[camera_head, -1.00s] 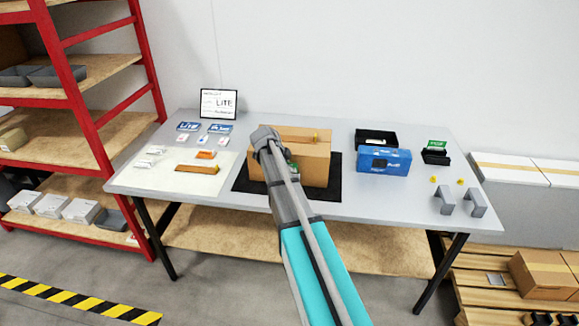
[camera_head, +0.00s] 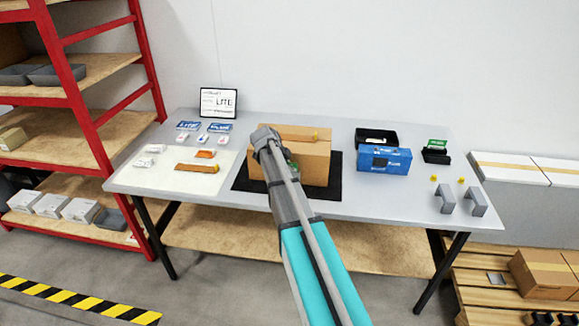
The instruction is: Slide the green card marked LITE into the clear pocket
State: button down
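A small green patch (camera_head: 294,163) shows beside my arm, against the front of the cardboard box (camera_head: 315,165). It may be part of the green card, but its marking cannot be read. My gripper is near this patch and mostly hidden behind my own arm, so its fingers cannot be made out. Another green card (camera_head: 437,143) stands in a small black holder (camera_head: 436,156) at the right back of the table; its print is too small to read. I cannot make out a clear pocket; the box front is partly covered by my arm.
The box stands on a black mat (camera_head: 335,190) on the grey table (camera_head: 380,200). A blue box (camera_head: 384,160) and a black tray (camera_head: 376,134) are right of it. Grey brackets (camera_head: 446,199) stand at right.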

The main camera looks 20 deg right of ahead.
jog(key=shift+f+b, duration=0.3)
jog(key=shift+f, duration=0.05)
dwell(0.4)
jog(key=c, duration=0.7)
grip_release()
jog(key=shift+w, duration=0.1)
jog(key=shift+r, duration=0.1)
jog(key=r+p, duration=0.2)
jog(key=s+a+r+p, duration=0.1)
jog(key=r+p, duration=0.1)
jog(key=s+r+p, duration=0.1)
jog(key=r+p, duration=0.1)
jog(key=shift+s+a+r, duration=0.1)
jog(key=shift+s+a, duration=0.1)
jog(key=shift+a, duration=0.1)
dwell(0.9)
dwell(0.5)
